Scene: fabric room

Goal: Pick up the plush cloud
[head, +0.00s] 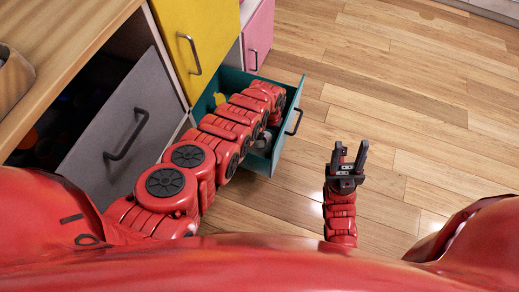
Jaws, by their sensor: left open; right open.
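I cannot make out the plush cloud clearly. My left arm reaches into the open teal drawer (288,128), and its red links hide much of the inside. My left gripper is mostly hidden at the arm's end, low in the drawer. A small grey shape (263,142) shows there beside the arm; I cannot tell whether it is part of the gripper or an object. My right gripper (349,160) is open and empty above the wooden floor, to the right of the drawer and apart from it.
A yellow item (220,98) lies in the drawer's far left part. A grey drawer front (115,140) with a black handle stands open at left. A yellow front (195,40) and a pink front (258,35) are behind. A wooden top (60,45) is at upper left. The floor at right is clear.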

